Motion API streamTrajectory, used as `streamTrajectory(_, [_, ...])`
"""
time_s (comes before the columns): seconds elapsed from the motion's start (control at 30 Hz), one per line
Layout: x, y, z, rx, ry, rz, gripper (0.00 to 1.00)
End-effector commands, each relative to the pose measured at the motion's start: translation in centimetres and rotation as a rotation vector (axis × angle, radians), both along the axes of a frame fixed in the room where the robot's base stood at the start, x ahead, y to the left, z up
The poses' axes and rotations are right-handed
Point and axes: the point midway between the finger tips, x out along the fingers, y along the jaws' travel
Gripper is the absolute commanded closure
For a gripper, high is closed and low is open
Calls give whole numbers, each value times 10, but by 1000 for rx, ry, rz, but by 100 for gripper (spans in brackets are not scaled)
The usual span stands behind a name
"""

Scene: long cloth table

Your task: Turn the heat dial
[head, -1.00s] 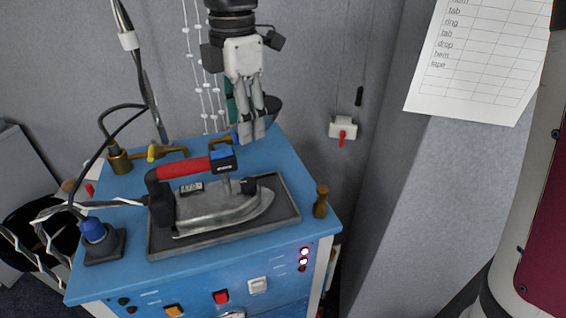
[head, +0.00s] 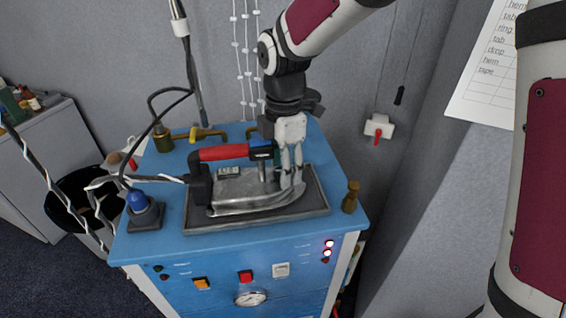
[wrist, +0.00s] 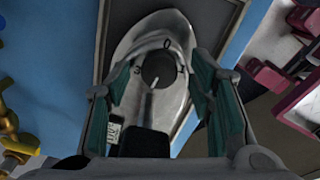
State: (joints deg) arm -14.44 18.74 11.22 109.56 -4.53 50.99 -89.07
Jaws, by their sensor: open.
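The iron (head: 240,187) rests on a dark tray (head: 200,224) on top of the blue station, its red handle (head: 223,153) uppermost. My gripper (head: 293,182) points down at the iron's front part, to the right of the handle, and covers that part in the head view. In the wrist view the heat dial (wrist: 158,69) is a round dark knob with a pale line, on the iron's metal body. The green-padded fingers of my gripper (wrist: 160,88) are open, one on each side of the dial. I cannot tell if they touch it.
A brass post (head: 351,197) stands at the station's right corner. A blue-capped knob (head: 138,200) stands at the left, with brass pipe fittings (head: 195,135) behind. Cables run to the iron from the left. The front panel has switches and a gauge (head: 250,298). A grey wall stands behind.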

Motion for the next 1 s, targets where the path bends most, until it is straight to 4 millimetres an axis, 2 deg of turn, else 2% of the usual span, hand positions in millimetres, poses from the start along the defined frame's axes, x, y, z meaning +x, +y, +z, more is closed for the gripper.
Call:
streamTrajectory(0.33, [0,0,-4,0,-1,0,51])
streamTrajectory(0.5, [0,0,-4,0,-1,0,90])
streamTrajectory(0.57, [0,0,-4,0,-1,0,100])
streamTrajectory(0.8, [0,0,-4,0,0,-15,100])
streamTrajectory(1.0, [0,0,-3,-1,0,-94,100])
